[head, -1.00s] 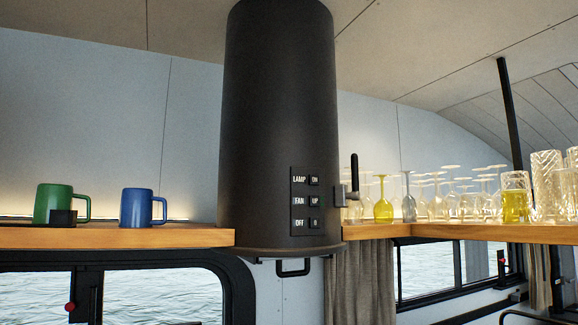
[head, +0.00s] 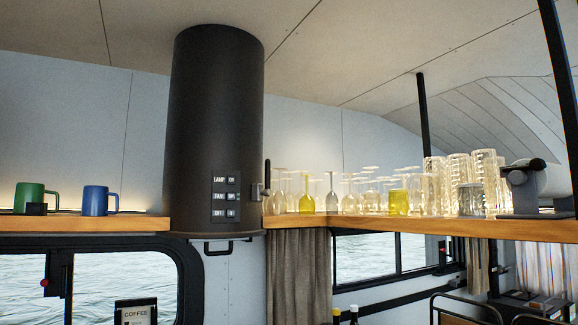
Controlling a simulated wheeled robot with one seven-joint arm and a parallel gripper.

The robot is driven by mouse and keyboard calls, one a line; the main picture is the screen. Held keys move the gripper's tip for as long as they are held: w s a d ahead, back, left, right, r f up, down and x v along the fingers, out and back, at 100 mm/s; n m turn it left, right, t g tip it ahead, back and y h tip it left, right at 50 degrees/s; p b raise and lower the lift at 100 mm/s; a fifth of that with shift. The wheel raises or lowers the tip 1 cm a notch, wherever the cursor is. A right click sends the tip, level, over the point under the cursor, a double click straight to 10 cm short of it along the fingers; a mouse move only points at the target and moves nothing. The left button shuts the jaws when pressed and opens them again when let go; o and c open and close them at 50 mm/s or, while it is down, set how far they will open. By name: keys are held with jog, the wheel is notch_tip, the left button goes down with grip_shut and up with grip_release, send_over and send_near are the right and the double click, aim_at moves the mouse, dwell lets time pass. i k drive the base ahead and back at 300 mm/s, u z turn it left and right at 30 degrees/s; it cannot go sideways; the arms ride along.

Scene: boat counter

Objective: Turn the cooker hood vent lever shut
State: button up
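The cooker hood (head: 212,130) is a dark vertical cylinder left of centre in the head view. Its vent lever (head: 267,176) is a black handle on a small bracket at the hood's right side, and it stands upright. A panel (head: 225,199) on the hood's front carries buttons labelled LAMP, FAN and OFF. A black bar handle (head: 217,248) hangs under the hood's lower rim. My gripper is not in view.
A wooden shelf (head: 420,226) runs right of the hood with several glasses (head: 345,190) close to the lever. A green mug (head: 33,197) and a blue mug (head: 97,200) stand on the left shelf. A grey curtain (head: 300,275) hangs below.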

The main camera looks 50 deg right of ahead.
aim_at(266, 193)
jog(key=z, duration=1)
